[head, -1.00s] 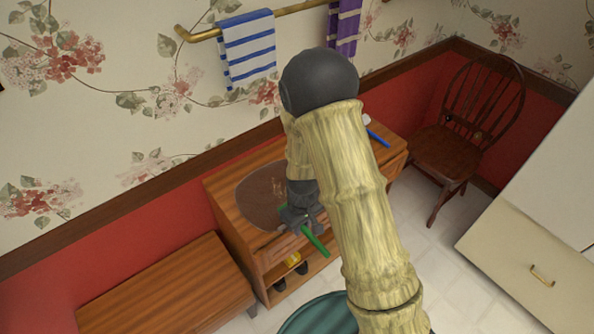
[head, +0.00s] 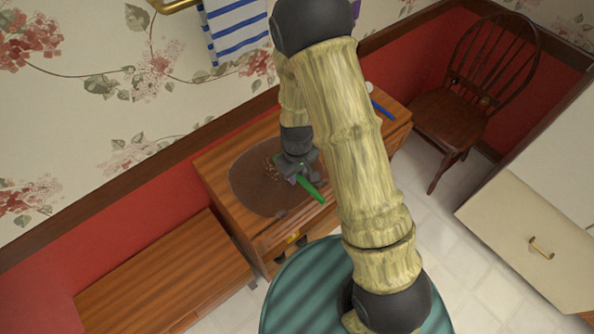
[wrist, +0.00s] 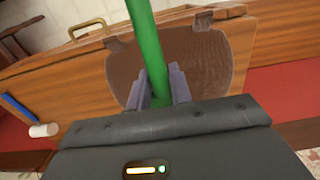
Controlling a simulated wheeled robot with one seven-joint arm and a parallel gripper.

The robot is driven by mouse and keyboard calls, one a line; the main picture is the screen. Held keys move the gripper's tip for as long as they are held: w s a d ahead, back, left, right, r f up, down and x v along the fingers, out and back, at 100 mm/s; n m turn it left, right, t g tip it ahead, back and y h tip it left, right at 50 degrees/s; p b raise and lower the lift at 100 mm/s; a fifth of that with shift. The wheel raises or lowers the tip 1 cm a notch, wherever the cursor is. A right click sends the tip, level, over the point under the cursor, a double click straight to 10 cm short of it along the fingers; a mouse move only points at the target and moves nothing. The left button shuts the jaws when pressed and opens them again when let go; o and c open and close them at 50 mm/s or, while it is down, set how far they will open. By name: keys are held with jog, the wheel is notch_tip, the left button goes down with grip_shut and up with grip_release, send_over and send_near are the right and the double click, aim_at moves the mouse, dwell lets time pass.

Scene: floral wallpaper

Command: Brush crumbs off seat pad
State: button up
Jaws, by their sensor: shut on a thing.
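The brown rounded seat pad (head: 245,185) lies on top of a wooden cabinet; it also shows in the wrist view (wrist: 213,62). Small pale crumbs (head: 270,165) are on the pad near my gripper in the head view. My gripper (head: 297,172) is over the pad's right part, shut on a green handle (head: 313,191). In the wrist view the green handle (wrist: 147,40) stands between my gripper's fingers (wrist: 160,88). The far end of the handled tool is not clearly seen. I cannot tell whether it touches the pad.
A blue-handled tool with a white head (head: 381,108) lies on the cabinet's right end. A lower wooden bench (head: 165,275) is at left. A dark wooden chair (head: 440,120) stands at right, and a striped towel (head: 235,30) hangs behind. A teal round surface (head: 300,290) is in front.

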aim_at(281, 177)
jog(key=shift+f+b, duration=2.5)
jog(key=shift+f, duration=0.5)
jog(key=shift+f+b, duration=0.95)
jog(key=shift+f, duration=0.3)
jog(key=shift+w, duration=0.1)
jog(key=shift+w+a+r+p, duration=0.1)
jog(key=shift+w+a+p, duration=0.35)
jog(key=shift+w, duration=0.25)
jog(key=shift+w+a+r+p, duration=0.1)
jog(key=shift+w+a+p, duration=0.25)
jog(key=shift+w+a, duration=0.3)
jog(key=shift+w+f, duration=0.1)
jog(key=shift+w, duration=0.15)
jog(key=shift+w+a+f+p, duration=0.1)
jog(key=shift+w+a+p, duration=0.05)
jog(key=shift+w+a, duration=0.55)
jog(key=shift+w+a+f+p, duration=0.15)
jog(key=shift+w+a, duration=0.3)
jog(key=shift+w, duration=0.45)
jog(key=shift+r, duration=0.1)
